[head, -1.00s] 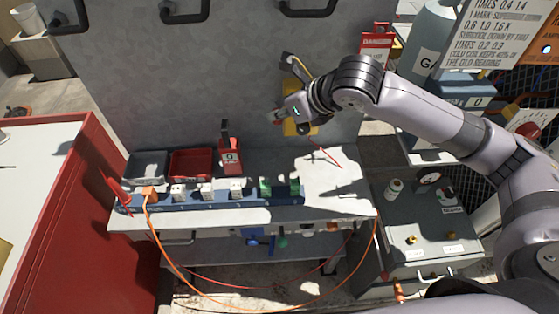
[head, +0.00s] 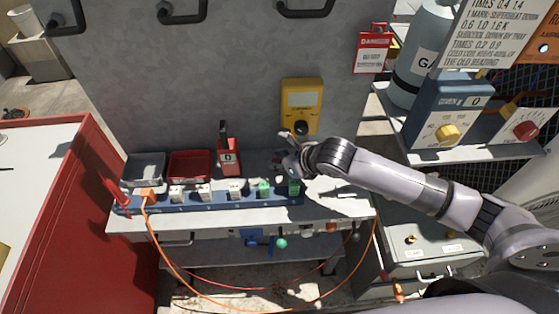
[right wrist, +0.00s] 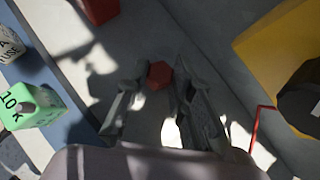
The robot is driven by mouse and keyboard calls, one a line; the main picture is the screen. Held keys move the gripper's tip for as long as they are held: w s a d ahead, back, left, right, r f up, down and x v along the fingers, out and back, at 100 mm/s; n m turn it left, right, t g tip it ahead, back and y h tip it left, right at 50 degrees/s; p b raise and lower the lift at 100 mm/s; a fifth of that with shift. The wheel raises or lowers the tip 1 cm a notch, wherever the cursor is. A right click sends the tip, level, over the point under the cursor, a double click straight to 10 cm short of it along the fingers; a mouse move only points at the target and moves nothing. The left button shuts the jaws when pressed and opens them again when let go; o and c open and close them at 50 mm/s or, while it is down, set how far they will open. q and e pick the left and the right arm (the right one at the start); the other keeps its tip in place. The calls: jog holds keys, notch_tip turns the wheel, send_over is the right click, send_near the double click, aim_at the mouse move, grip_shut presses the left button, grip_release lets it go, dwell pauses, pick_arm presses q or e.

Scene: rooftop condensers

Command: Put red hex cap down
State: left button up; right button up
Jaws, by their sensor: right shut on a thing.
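The red hex cap (right wrist: 159,75) shows in the right wrist view between the tips of my right gripper (right wrist: 155,88). The gripper is shut on it. In the head view my right gripper (head: 283,160) is low over the back of the grey bench (head: 340,208), below the yellow meter and behind the green blocks. The cap is too small there to make out clearly. Whether the cap touches the bench top, I cannot tell. My left gripper is not in view.
A blue strip (head: 215,206) with white and green blocks runs along the bench front. A red bin (head: 190,167), a grey bin (head: 145,168) and a red block marked 0 (head: 229,158) stand to the left. The yellow meter (head: 301,96) is just behind my gripper.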

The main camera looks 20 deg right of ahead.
jog(key=shift+f, duration=0.2)
jog(key=o, duration=0.8)
jog(key=shift+r, duration=0.1)
jog(key=shift+s+d+r, duration=0.15)
jog(key=shift+s+r, duration=0.1)
jog(key=shift+r, duration=0.15)
jog(key=v, duration=1.1)
jog(key=shift+s, duration=0.1)
